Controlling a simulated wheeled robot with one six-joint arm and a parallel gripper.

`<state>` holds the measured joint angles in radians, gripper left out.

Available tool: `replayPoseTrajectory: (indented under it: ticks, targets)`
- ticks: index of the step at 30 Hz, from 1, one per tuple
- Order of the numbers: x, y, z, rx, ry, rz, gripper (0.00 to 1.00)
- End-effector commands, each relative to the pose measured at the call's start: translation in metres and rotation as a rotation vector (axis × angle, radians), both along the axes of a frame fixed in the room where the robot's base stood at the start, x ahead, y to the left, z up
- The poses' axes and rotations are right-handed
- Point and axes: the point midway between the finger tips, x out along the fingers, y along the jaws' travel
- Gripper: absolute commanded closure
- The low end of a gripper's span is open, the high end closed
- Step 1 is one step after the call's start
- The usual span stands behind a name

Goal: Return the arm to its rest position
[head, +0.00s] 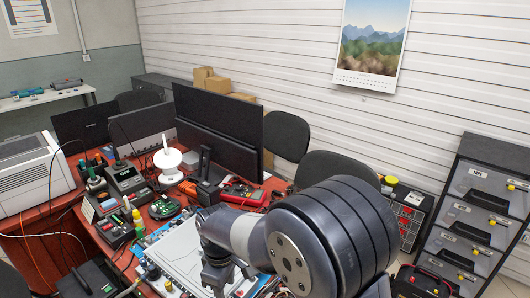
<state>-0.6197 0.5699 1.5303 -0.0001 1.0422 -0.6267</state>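My arm (325,240) fills the lower middle of the head view, its large dark joint housings close to the camera. It reaches left over the red workbench. A small dark part at its far end (218,274) hangs over a pale flat panel (178,252) and may be my gripper. No fingertips can be made out there, so I cannot tell whether it is open or shut, or whether it holds anything. The arm hides much of the bench's right side. No coolant hose can be clearly made out.
The red bench (62,212) is crowded with tools, meters and cables. A grey drawer cabinet (480,215) stands at the right. A black-and-red case (424,284) is at the lower right.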

Motion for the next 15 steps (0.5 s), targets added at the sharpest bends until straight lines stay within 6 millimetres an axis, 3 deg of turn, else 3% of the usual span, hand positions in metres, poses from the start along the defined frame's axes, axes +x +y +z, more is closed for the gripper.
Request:
replayPoseTrajectory:
  ticks: [7, 15]
  targets:
    - [-0.001, 0.0, -0.039, -0.002, 0.003, 0.0, 0.6]
    - [0.0, 0.0, -0.042, 0.001, -0.001, -0.039, 0.6]
